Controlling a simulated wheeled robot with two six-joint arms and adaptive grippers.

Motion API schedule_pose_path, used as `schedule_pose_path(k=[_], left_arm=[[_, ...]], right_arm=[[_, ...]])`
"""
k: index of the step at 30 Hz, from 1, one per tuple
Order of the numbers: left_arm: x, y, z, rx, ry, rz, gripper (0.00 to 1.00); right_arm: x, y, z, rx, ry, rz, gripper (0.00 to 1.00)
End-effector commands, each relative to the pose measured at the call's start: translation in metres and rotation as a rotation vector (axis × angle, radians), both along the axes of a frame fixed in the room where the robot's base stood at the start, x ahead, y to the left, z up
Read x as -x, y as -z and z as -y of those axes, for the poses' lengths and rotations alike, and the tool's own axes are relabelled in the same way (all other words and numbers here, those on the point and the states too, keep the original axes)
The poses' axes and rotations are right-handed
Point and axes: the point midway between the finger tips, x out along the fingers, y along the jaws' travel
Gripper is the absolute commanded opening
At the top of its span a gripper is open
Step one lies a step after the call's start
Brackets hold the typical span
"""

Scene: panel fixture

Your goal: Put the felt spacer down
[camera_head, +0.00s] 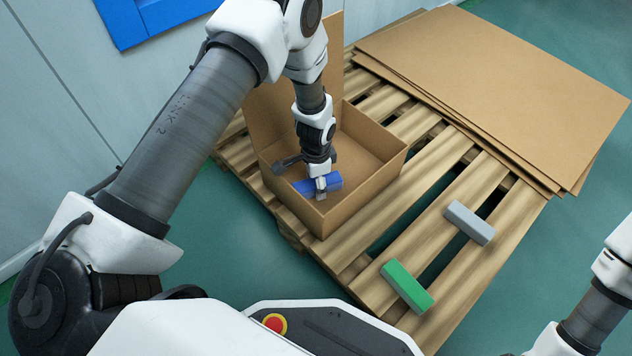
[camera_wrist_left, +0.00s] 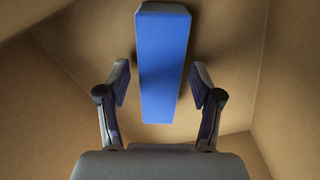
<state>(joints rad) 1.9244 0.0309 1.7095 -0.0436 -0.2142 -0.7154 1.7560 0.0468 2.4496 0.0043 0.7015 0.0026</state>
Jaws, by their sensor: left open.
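A blue block (camera_head: 333,182), which looks like the felt spacer, lies inside the open cardboard box (camera_head: 378,175). In the left wrist view the blue block (camera_wrist_left: 163,65) rests on the box floor, long side running away from the camera. My left gripper (camera_head: 320,186) reaches down into the box over the block. In the left wrist view the gripper (camera_wrist_left: 162,80) is open, with one finger on each side of the block and a visible gap to both. In the head view the gripper hides part of the block. My right gripper is not in view.
The box stands on a wooden pallet (camera_head: 345,262), its flap raised at the back. A grey block (camera_head: 469,223) and a green block (camera_head: 407,287) lie on the slats to the right. Flat cardboard sheets (camera_head: 500,75) are stacked behind. Box walls surround my left gripper closely.

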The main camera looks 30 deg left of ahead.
Motion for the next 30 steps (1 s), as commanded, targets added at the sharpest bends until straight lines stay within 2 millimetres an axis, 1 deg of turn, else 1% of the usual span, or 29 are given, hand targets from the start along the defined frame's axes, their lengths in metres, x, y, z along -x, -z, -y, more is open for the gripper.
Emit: schedule_pose_path(k=[1,5,9,12,14,18,30], left_arm=[[0.0,-0.011,0.0,0.0,0.0,0.001,0.66],[-0.001,-0.043,0.0,0.001,0.0,0.002,0.66],[0.0,-0.081,0.0,0.0,0.0,0.001,0.66],[0.0,-0.102,0.0,0.0,0.0,0.001,0.66],[0.0,-0.111,0.0,0.0,0.0,0.001,0.66],[0.0,-0.119,0.0,0.0,0.0,0.0,0.66],[0.0,-0.118,0.0,0.0,0.0,0.0,0.66]], right_arm=[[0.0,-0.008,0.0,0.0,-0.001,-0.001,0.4],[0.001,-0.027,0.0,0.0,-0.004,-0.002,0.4],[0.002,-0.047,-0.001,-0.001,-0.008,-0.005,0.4],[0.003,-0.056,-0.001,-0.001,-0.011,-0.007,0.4],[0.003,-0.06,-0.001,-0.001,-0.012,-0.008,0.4],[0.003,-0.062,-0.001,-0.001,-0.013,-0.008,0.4],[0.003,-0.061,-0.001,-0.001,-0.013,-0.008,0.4]])
